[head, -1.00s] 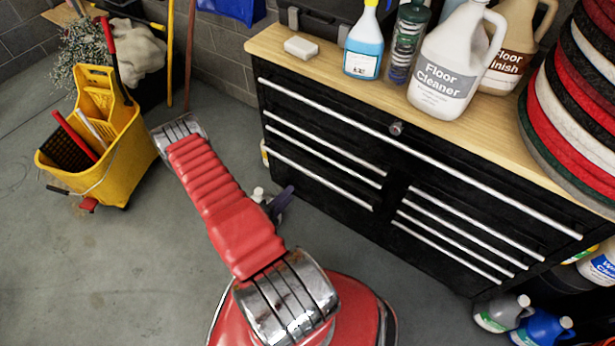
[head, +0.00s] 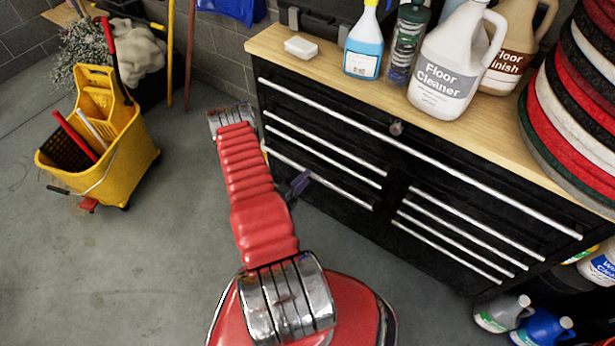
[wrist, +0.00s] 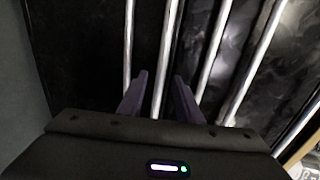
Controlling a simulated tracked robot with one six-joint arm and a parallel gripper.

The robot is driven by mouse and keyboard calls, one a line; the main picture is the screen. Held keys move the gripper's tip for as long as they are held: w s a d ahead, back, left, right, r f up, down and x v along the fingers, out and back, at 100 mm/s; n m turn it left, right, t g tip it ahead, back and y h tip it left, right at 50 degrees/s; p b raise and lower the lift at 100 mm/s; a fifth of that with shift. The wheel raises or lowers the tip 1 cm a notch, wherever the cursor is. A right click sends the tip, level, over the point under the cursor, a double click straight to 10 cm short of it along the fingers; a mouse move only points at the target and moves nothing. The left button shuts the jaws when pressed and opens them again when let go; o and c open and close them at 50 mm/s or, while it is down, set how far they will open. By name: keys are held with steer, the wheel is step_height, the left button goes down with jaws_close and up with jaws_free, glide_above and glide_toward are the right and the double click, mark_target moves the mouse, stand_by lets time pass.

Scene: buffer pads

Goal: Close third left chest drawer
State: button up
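The black chest (head: 440,230) has a wide top drawer and two columns of narrower drawers below, each with a long silver handle. The third left drawer (head: 318,178) is the lowest handle of the left column; it seems to sit further out than those above, so the drawer looks partly pulled out. My gripper (head: 300,186) is in front of this lower left part, its dark purple fingers near that handle. In the wrist view my gripper (wrist: 161,92) is open, fingers apart and empty, with a handle bar (wrist: 167,55) showing between them. I cannot tell whether they touch it.
Bottles, including a floor cleaner jug (head: 443,75), and a stack of pads (head: 580,110) stand on the wooden chest top (head: 270,45). A yellow mop bucket (head: 110,150) is on the left. Jugs (head: 505,315) stand at the lower right.

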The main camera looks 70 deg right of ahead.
steer(key=shift+x, duration=1.25)
steer(key=shift+c, duration=0.3)
jaws_close()
